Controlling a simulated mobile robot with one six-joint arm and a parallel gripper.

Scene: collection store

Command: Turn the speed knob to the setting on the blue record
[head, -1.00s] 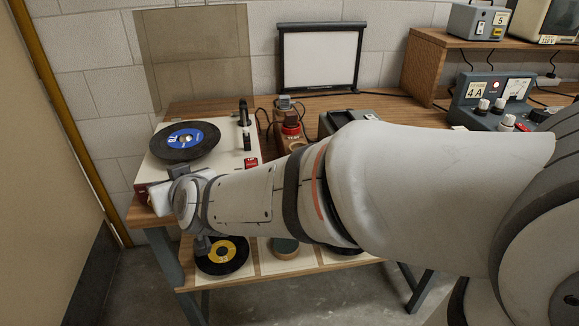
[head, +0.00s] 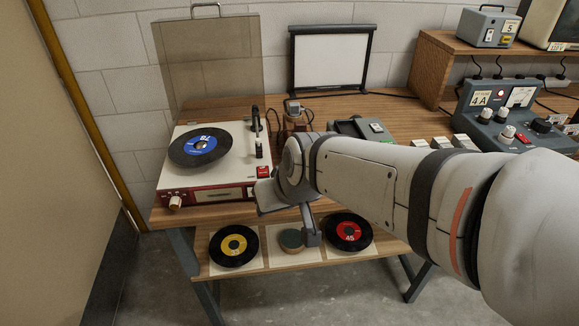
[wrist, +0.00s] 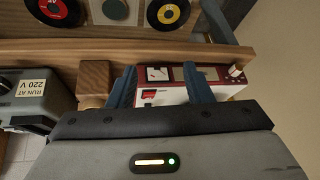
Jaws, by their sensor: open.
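The blue record (head: 201,145), black with a blue label, lies on the platter of the red and white record player (head: 230,180). Its label number looks like 78, though small and turned. A pale round knob (head: 175,202) sits at the left of the player's red front; it also shows in the wrist view (wrist: 236,71), where its pointer is too small to read. My gripper (wrist: 160,70) is open and empty, its fingers in front of the player's front panel, with the knob to the right of them, apart. In the head view my wrist hides part of the gripper.
A yellow-label record (head: 233,246), a round green-topped item (head: 291,239) and a red-label record (head: 348,233) lie on the lower shelf. A grey control box (head: 512,115) stands at the right. The raised clear lid (head: 210,60) stands behind the player.

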